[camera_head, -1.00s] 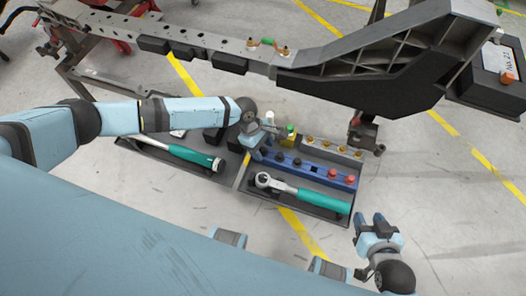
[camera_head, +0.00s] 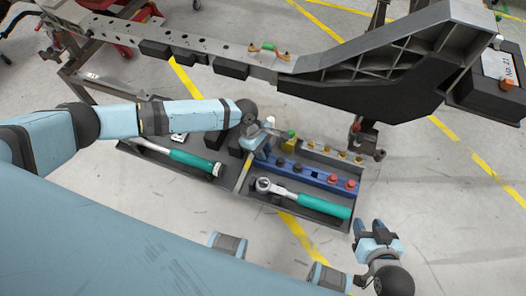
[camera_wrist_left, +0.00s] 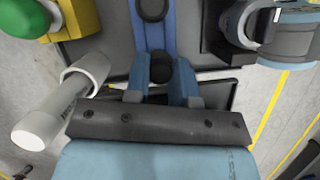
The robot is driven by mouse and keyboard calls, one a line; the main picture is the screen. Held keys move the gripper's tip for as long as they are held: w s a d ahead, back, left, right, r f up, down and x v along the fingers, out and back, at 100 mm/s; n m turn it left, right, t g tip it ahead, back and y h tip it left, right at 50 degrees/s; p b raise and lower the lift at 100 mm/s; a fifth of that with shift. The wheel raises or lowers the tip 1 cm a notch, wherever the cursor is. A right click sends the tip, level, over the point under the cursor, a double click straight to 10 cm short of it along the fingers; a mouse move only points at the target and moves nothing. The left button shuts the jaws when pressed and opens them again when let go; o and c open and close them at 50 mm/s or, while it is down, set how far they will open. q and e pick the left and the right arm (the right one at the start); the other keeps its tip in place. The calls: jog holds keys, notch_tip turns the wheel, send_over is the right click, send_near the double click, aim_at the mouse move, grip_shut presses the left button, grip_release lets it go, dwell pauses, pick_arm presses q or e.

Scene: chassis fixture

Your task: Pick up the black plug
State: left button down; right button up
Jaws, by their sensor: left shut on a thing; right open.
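The black plug (camera_wrist_left: 161,67) is between the two blue fingers of my left gripper (camera_wrist_left: 162,88) in the left wrist view. The fingers are shut on it at the near end of the blue rack (camera_wrist_left: 152,38). I cannot tell whether it is clear of its hole. In the head view my left gripper (camera_head: 263,152) is over the left end of the blue rack (camera_head: 322,177) and hides the plug. Another black plug (camera_wrist_left: 152,8) sits further along the rack. My right gripper (camera_head: 372,232) is open and empty, right of the tray.
The dark tray (camera_head: 300,213) also holds a green-handled ratchet (camera_head: 318,202), red plugs (camera_head: 350,184) and a row of brass-coloured pieces (camera_head: 326,149). A second green-handled tool (camera_head: 195,160) lies left. The grey chassis beam (camera_head: 200,48) runs behind.

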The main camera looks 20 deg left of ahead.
pick_arm(q)
notch_tip(320, 180, up, 19)
jog(key=p, duration=0.3)
jog(key=shift+f, duration=0.15)
pick_arm(e)
jog(key=shift+d+r, duration=0.1)
jog(key=shift+r, duration=0.6)
pick_arm(q)
notch_tip(320, 180, up, 5)
jog(key=p, duration=0.7)
pick_arm(e)
jog(key=r, duration=0.3)
jog(key=s+r, duration=0.1)
jog(key=r, duration=0.1)
jog(key=shift+d+r, duration=0.2)
jog(key=shift+d, duration=0.15)
pick_arm(q)
jog(key=shift+a, duration=0.1)
pick_arm(e)
jog(key=shift+f, duration=0.2)
